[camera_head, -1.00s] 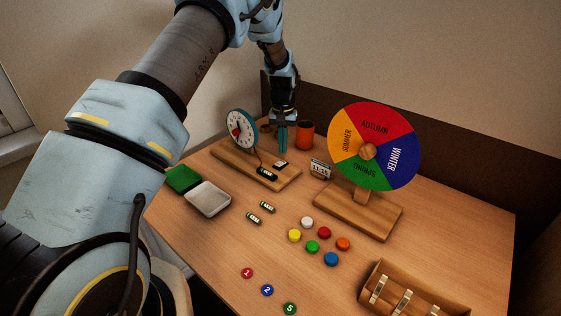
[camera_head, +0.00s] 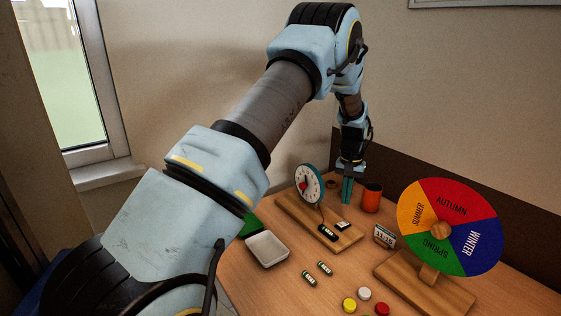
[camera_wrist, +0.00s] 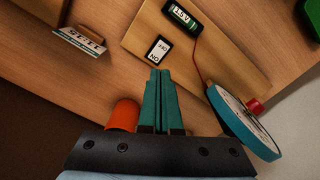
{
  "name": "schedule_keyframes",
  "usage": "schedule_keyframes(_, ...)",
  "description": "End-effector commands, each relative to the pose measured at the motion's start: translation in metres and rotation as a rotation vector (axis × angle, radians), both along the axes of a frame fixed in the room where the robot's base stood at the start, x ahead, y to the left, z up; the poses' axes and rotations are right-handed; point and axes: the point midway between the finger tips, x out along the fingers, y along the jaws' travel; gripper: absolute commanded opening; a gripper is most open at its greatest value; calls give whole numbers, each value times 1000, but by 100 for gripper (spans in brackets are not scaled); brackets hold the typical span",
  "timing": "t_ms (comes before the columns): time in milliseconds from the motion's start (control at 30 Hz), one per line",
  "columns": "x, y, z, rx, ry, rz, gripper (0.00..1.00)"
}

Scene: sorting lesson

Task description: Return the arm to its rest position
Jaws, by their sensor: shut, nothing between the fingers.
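My gripper (camera_head: 347,190) points down over the back of the table, between the clock dial and the orange cup, its teal fingers together with nothing between them. In the wrist view my gripper (camera_wrist: 159,75) shows its closed fingers in front of a wooden board (camera_wrist: 215,45) with a small switch card (camera_wrist: 159,50) on it. My arm reaches from the lower left up and over to the back of the table. Whether the fingertips touch anything below is hard to tell.
Close around the gripper stand the clock dial (camera_head: 309,184) and the orange cup (camera_head: 372,198). The season wheel (camera_head: 470,205) stands at the right. A white tray (camera_head: 267,249), batteries (camera_head: 309,278) and coloured caps (camera_head: 349,305) lie nearer.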

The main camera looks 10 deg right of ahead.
Motion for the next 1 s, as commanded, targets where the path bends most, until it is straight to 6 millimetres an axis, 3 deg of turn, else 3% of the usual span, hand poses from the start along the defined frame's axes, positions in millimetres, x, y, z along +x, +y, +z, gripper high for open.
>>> schedule_keyframes(167,8,75,43,-19,-20,93,0)
schedule_keyframes(267,-1,133,70,-31,-34,158,0)
schedule_keyframes(467,-48,242,111,-46,-69,282,0)
schedule_keyframes(600,-98,304,128,-52,-96,359,0)
schedule_keyframes(800,-161,354,135,-49,-123,435,0)
schedule_keyframes(1000,-184,368,134,-48,-133,458,0)
